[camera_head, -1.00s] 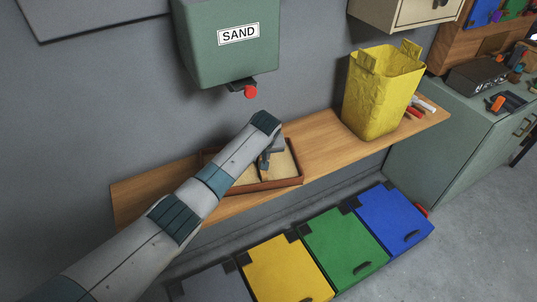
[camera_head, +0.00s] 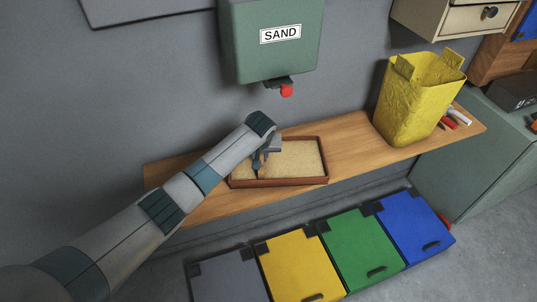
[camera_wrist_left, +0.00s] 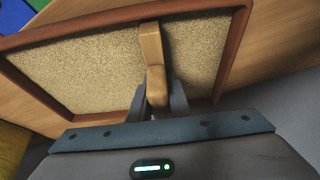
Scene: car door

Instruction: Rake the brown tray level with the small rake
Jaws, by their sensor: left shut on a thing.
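The brown tray (camera_head: 326,166) lies on the wooden shelf, filled with pale sand (camera_head: 300,158). The sand also shows in the left wrist view (camera_wrist_left: 85,65) and looks mostly flat. My left gripper (camera_head: 260,165) is over the left part of the tray. In the left wrist view my left gripper (camera_wrist_left: 158,100) is shut on the small wooden rake (camera_wrist_left: 152,45). The rake reaches across the sand to the tray's rim in that picture; whether its head touches the sand is hard to tell. My right gripper is in neither view.
A green sand dispenser (camera_head: 270,50) with a red knob (camera_head: 287,90) hangs above the shelf. A yellow bag (camera_head: 415,100) stands on the shelf at the right, with small red and white items beside it. Grey, yellow, green and blue bins (camera_head: 345,245) sit below. The shelf (camera_head: 350,140) between tray and bag is bare.

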